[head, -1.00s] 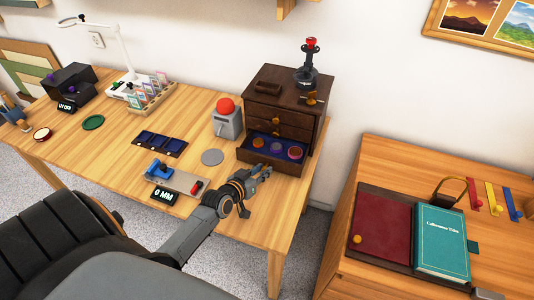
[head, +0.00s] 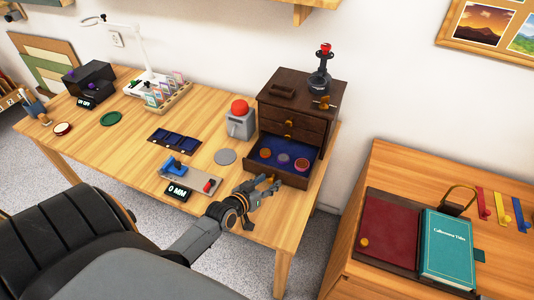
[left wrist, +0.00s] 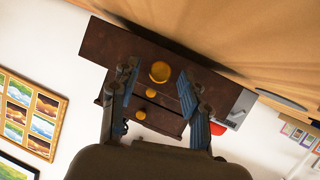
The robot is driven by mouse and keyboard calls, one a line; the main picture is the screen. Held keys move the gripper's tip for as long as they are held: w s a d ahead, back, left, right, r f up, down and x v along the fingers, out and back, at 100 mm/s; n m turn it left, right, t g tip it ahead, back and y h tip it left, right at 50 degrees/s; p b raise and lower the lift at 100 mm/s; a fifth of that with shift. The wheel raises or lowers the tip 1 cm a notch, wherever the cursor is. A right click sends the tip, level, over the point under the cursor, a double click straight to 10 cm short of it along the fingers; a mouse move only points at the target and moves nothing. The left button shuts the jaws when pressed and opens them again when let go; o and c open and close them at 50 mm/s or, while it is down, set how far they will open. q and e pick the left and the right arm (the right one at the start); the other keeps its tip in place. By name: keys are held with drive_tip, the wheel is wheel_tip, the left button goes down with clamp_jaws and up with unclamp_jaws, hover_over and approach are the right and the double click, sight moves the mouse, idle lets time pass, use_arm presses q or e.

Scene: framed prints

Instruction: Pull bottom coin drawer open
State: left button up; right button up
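The small dark wooden cabinet (head: 300,92) stands at the desk's right end. Its bottom drawer (head: 310,167) is pulled out, showing a blue lining and several coins (head: 283,158) inside. My left gripper (head: 270,184) is at the front of this drawer, by its knob. In the left wrist view, the round yellow knob (left wrist: 160,72) lies between the spread fingers of my left gripper (left wrist: 160,82), with gaps at both sides. The upper drawers look shut, with brass knobs (head: 288,124). My right gripper does not show.
A grey box with a red button (head: 240,121) stands left of the cabinet. A grey disc (head: 225,156), blue tray (head: 174,138) and gauge (head: 191,180) lie nearby. A lower side table (head: 390,165) with books stands right, across a gap.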

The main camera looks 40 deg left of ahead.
use_arm(q)
drive_tip(key=v, duration=1.2)
idle(0.4)
